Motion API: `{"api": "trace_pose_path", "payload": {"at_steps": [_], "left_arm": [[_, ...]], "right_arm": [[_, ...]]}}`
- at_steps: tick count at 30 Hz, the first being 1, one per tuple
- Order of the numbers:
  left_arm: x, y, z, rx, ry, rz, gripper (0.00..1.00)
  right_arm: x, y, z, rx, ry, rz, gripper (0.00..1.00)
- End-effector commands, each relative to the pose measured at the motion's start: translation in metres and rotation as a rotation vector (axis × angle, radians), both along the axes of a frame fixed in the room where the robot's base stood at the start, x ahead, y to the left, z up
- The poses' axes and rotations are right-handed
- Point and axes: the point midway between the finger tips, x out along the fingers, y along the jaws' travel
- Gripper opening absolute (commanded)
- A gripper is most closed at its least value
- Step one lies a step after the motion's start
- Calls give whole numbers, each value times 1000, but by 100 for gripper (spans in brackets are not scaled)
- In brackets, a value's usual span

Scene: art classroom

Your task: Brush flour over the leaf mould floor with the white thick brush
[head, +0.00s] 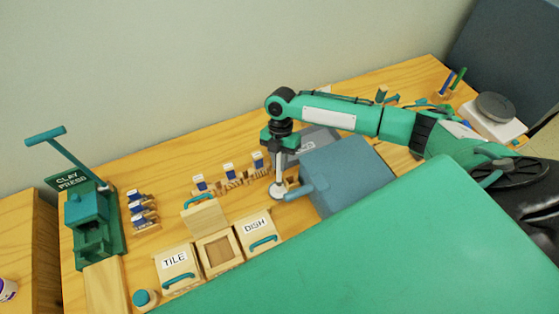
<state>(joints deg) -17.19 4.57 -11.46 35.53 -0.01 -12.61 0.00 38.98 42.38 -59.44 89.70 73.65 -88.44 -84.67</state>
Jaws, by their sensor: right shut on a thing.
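My right gripper (279,148) points down over the middle of the table and is shut on a pale, upright brush (278,175). The brush's round white end (277,190) is low, beside the blue box's handle; I cannot tell whether it touches anything. An open wooden mould (222,252) with a plain tan floor sits between the moulds marked TILE and DISH, left of and nearer than the gripper. Its lid (205,217) with a teal handle is raised behind it. No leaf label or flour can be made out. My left gripper is not in view.
The TILE mould (178,269) and DISH mould (257,236) are closed. A blue box (347,178) stands right of the brush, with a grey labelled box (318,139) behind. Several small stamps stand behind the moulds. A clay press (92,225) is at the left.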

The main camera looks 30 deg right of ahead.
Motion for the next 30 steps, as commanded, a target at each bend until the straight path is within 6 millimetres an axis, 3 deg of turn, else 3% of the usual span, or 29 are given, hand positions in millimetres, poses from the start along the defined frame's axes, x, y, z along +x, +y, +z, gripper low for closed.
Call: {"api": "trace_pose_path", "payload": {"at_steps": [7,30], "left_arm": [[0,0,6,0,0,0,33],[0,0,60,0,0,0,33]], "right_arm": [[-1,0,5,-1,3,0,0],[0,0,68,-1,1,-1,0]]}}
